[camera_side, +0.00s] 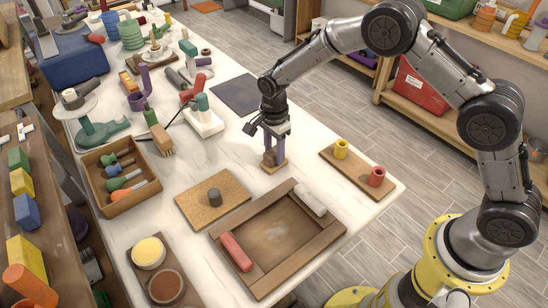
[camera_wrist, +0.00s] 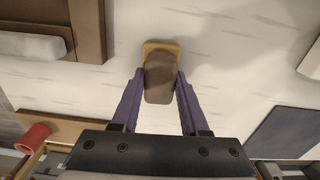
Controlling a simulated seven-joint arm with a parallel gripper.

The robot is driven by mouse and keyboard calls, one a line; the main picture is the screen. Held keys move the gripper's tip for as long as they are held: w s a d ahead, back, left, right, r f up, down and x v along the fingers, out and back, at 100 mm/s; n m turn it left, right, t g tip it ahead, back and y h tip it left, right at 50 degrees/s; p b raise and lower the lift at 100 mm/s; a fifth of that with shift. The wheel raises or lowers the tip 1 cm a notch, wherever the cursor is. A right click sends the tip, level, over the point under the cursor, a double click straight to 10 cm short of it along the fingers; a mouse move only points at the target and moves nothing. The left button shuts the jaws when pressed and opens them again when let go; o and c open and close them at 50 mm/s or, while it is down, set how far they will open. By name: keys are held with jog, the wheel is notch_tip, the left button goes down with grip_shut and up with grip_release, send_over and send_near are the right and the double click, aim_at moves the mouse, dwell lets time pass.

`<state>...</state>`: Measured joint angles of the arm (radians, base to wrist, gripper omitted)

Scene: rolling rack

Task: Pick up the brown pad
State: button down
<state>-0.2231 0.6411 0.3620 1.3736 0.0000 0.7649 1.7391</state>
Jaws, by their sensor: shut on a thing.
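The brown pad (camera_side: 268,158) is a small brown block with a flat tan base under it, near the right-hand middle of the white table in the side view. It also shows in the wrist view (camera_wrist: 159,80), upright between two purple fingers, its tan base showing beyond its far end. My gripper (camera_side: 274,154) points down over it, and its fingers (camera_wrist: 160,90) are shut on the block's two sides. The base is at or very near the tabletop; I cannot tell whether it touches. The fingers partly hide the block in the side view.
A wooden frame tray (camera_side: 325,236) with a red block and a white block lies in front. A board with yellow and red cups (camera_side: 352,180) stands to the right. A cork board (camera_side: 228,202) with a grey cylinder is left. A dark mat (camera_side: 237,95) lies behind.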

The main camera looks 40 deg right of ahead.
aim_at(274, 151)
jog(key=shift+r, duration=0.5)
notch_tip(274, 151, up, 2)
jog(key=shift+r, duration=0.2)
jog(key=s+d+r, duration=0.3)
jog(key=s+r, duration=0.6)
jog(key=s, duration=0.4)
jog(key=shift+s+r, duration=0.3)
jog(key=shift+s, duration=0.05)
jog(key=c, duration=1.1)
grip_release()
grip_shut()
